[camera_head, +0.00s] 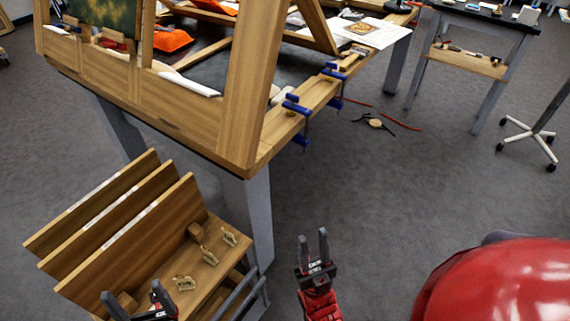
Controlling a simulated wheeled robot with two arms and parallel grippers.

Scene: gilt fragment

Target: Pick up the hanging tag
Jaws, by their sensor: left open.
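My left gripper (136,294) is at the bottom left, open, in front of a wooden slatted rack (130,220). Three small tan pieces lie on the rack's wooden top: one nearest the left gripper (184,283), one in the middle (209,257) and one at the far end (229,239). They may be tags, but they are too small to tell. Nothing else in view clearly reads as a hanging tag. My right gripper (313,243) is over the open floor right of the rack, its fingers apart with nothing between them.
A large wooden workbench (190,110) with blue clamps (297,105) along its edge stands behind the rack. A cart (465,62) and a wheeled stand (532,138) are at the right. Grey floor is clear in the middle.

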